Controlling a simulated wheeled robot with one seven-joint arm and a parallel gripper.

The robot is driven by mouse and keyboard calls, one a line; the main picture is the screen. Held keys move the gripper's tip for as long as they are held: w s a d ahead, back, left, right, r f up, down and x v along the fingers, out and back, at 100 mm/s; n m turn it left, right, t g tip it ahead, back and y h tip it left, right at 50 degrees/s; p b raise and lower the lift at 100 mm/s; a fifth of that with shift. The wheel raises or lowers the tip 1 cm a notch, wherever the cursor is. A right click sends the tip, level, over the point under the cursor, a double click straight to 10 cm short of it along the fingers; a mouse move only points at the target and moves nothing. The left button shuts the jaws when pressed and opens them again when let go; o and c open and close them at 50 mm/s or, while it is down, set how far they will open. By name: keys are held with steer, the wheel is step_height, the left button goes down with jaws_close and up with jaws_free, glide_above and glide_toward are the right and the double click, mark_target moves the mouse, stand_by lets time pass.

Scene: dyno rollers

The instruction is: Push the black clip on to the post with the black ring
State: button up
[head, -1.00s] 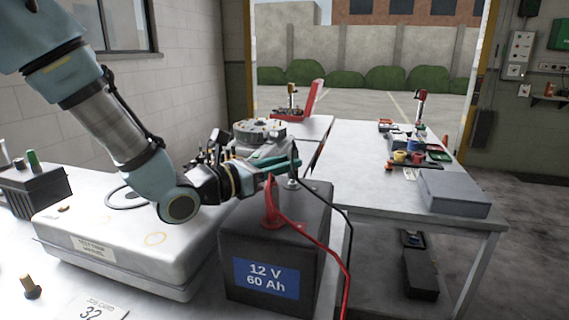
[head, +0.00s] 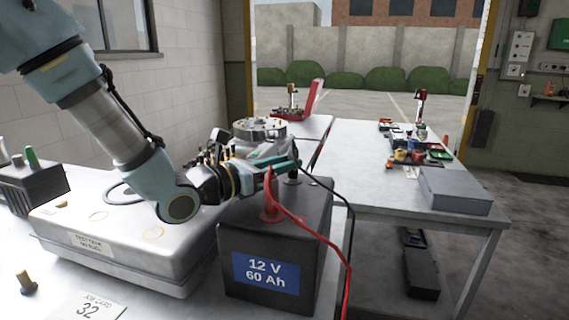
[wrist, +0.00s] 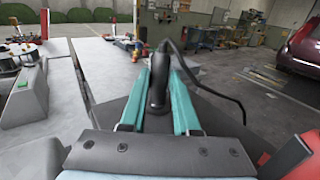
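The black clip (wrist: 157,90) stands between the two teal fingers of my gripper (wrist: 160,72) in the wrist view, its cable arching from its top to the right. The fingers lie close along both sides of it near their tips. In the head view my gripper (head: 292,162) is over the far part of the battery top (head: 318,198), and the clip's lower part (head: 293,177) shows below the fingers. The clip looks about upright, down at the post. The post and its black ring are hidden by the clip and fingers, so I cannot tell how far on it sits.
A red clip (head: 270,205) with a red cable stands on the battery's nearer post, close to my gripper. A white test tank (head: 130,235) lies left of the battery. A bench (head: 350,160) with a grey box (head: 455,190) stands to the right.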

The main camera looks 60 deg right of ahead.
steer(key=o, duration=0.5)
steer(key=b+v, duration=0.2)
steer(key=v, duration=0.9)
steer(key=shift+b, duration=0.4)
